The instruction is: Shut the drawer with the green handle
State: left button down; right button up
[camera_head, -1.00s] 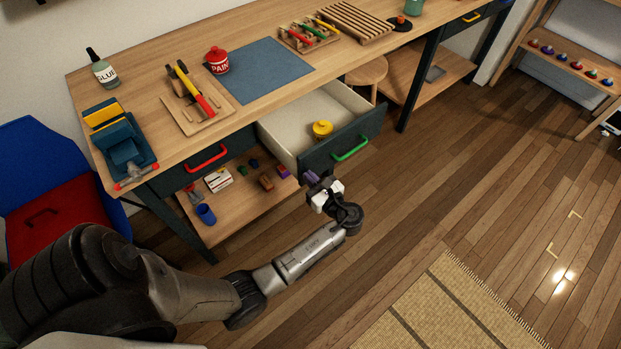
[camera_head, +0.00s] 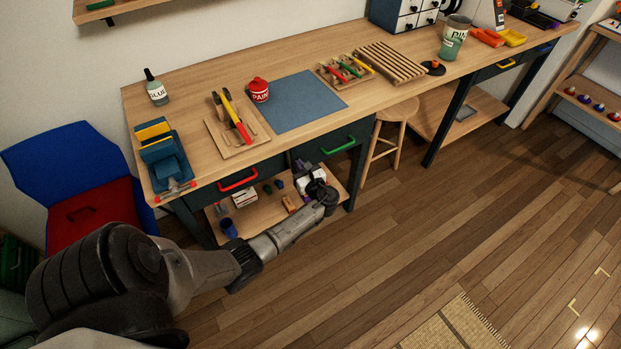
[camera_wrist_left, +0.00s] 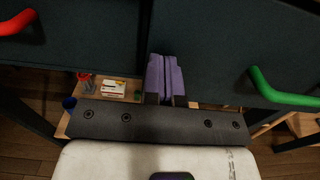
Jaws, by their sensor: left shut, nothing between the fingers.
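The drawer with the green handle (camera_head: 324,141) is in the bench front, and its dark front looks flush with the bench in the head view; its inside is hidden. Its green handle (camera_head: 339,146) also shows at the right of the left wrist view (camera_wrist_left: 282,90). My left gripper (camera_head: 299,166) is at the lower left part of this drawer front. In the left wrist view its purple fingers (camera_wrist_left: 164,72) are together and empty, by the seam between the two drawers. I cannot tell whether they touch the front. My right gripper is not in view.
A drawer with a red handle (camera_head: 238,180) is closed to the left. Below is a shelf (camera_head: 262,216) with small items, including a blue cup (camera_head: 228,228). A stool (camera_head: 396,113) stands right of the drawer.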

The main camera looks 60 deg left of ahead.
pick_arm(q)
jog(key=a, duration=0.4)
jog(key=shift+s, duration=0.1)
jog(key=shift+a+f, duration=0.15)
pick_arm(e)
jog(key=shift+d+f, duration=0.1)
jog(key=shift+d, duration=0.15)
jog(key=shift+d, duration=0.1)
pick_arm(q)
jog(key=shift+d, duration=0.25)
jog(key=d+p, duration=0.2)
jog(key=p, duration=0.2)
send_near(293, 159)
jog(key=shift+w+d+f, duration=0.3)
jog(key=shift+d+f, duration=0.25)
jog(key=shift+w+d+f, duration=0.3)
jog(key=shift+d+f, duration=0.25)
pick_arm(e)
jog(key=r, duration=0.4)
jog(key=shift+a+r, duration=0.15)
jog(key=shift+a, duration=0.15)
